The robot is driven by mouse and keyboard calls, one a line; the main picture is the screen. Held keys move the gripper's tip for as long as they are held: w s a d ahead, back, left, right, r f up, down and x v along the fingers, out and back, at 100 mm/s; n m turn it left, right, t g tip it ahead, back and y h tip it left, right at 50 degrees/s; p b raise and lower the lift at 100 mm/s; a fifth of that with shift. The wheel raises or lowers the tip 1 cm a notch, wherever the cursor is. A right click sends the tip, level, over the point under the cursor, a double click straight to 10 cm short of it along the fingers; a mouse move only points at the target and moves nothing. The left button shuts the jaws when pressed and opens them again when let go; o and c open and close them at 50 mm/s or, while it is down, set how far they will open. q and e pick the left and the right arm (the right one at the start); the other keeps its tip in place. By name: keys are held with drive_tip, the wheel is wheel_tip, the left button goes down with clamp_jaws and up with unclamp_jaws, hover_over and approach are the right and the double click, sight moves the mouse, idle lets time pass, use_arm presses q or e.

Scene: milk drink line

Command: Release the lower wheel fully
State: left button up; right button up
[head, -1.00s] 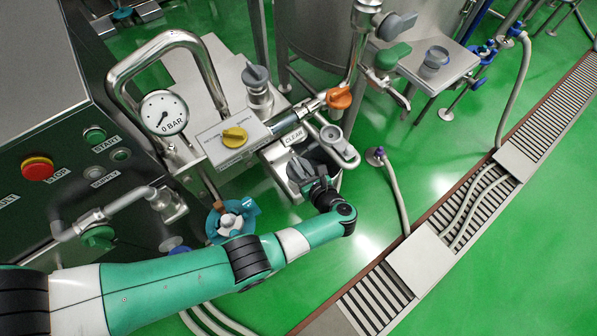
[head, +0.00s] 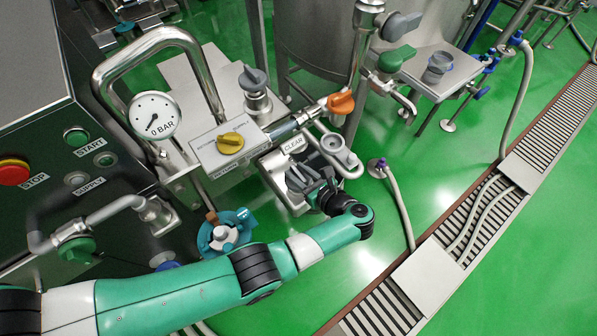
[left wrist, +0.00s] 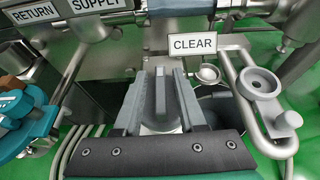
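A grey wheel with an upright wing grip (left wrist: 160,95) shows in the left wrist view, below the white CLEAR sign (left wrist: 193,44). My left gripper (left wrist: 161,88) is around this grip, one grey finger on each side. The fingers stand apart, and narrow gaps seem to show between them and the grip. In the head view my left gripper (head: 302,180) reaches in below the CLEAR sign (head: 292,145); my wrist and fingers hide most of the wheel there. My right gripper is in neither view.
A grey round knob (left wrist: 260,82) on a bent pipe is close on the right in the left wrist view. A yellow knob (head: 230,143) and an orange handle (head: 341,102) are above. Green floor (head: 400,160) is free to the right.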

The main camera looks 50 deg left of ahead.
use_arm(q)
drive_tip(key=shift+d, duration=0.15)
drive_tip(key=v, duration=1.1)
drive_tip(key=shift+d, duration=0.2)
